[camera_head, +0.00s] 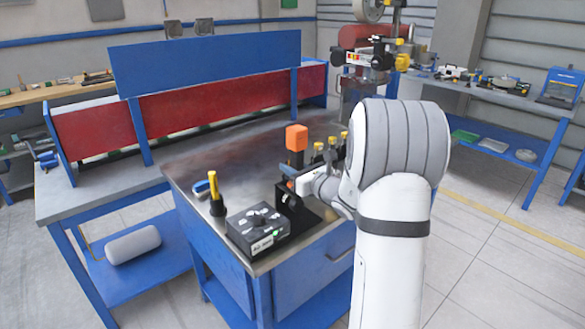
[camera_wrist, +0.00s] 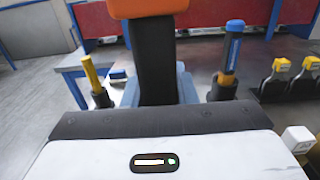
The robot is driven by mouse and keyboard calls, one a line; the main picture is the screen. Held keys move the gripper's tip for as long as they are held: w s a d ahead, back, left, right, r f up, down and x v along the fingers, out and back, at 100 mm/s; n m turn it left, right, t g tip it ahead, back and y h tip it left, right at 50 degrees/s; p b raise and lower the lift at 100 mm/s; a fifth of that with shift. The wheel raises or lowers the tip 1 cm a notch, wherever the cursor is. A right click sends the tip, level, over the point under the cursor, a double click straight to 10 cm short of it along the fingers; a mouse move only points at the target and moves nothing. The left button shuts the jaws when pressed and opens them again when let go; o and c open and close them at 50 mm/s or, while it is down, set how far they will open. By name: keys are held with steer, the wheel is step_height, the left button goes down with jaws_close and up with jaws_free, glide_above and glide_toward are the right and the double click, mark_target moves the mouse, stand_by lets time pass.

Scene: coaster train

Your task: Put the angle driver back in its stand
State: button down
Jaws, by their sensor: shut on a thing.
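The angle driver (camera_head: 297,139) has an orange block-shaped top and a dark body, and stands upright over the metal bench top. In the wrist view its black body (camera_wrist: 154,62) rises in front of my gripper, with the orange part cut off by the top edge. My gripper (camera_head: 292,174) is shut on the driver; its fingertips are largely hidden.
A dark box (camera_head: 257,231) sits at the bench's front edge beside a black bracket (camera_head: 298,212). A yellow-handled tool (camera_head: 213,190) stands in a holder to the left. A blue-handled tool (camera_wrist: 230,52) and yellow-topped items (camera_wrist: 281,66) stand close on the right in the wrist view.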

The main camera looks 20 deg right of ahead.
steer(key=shift+f+b, duration=0.45)
steer(key=shift+b, duration=0.15)
stand_by(0.4)
